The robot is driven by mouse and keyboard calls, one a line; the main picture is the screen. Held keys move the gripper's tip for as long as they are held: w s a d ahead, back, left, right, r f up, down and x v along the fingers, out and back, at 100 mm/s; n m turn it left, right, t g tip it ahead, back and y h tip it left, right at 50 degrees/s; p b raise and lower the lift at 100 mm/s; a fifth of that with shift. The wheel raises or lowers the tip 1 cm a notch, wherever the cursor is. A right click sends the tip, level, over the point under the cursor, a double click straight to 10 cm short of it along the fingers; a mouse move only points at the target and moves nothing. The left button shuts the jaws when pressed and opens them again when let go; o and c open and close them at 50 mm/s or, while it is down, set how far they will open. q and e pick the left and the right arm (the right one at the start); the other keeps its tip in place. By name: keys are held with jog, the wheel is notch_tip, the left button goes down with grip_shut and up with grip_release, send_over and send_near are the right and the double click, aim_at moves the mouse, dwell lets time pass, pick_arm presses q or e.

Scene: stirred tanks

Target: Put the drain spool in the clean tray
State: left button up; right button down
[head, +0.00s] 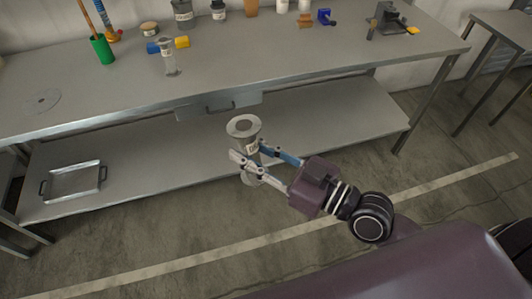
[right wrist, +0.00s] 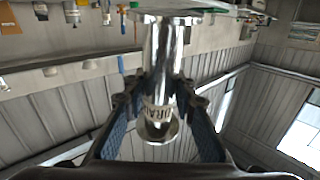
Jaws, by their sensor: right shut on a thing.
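The drain spool (head: 243,127) is a shiny metal pipe piece with a flange at each end and a white label. It stands roughly upright in my right gripper (head: 250,157), in front of the bench. My left gripper is out of view.
The workbench (head: 240,72) carries a green cup (head: 102,49), a clear cylinder (head: 169,62), a yellow-and-blue part (head: 168,44) and several containers at the back. The lower shelf (head: 200,155) is bare between tray and right end. A drawer (head: 219,104) hangs under the top.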

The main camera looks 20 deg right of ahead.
jog(key=w+a+r+n+g+y, duration=0.2)
jog(key=w+a+n+g+y, duration=0.1)
jog(key=a+n+g+y, duration=0.1)
jog(key=shift+a+n+g, duration=0.3)
jog(key=shift+a+g, duration=0.4)
jog(key=shift+a, duration=0.35)
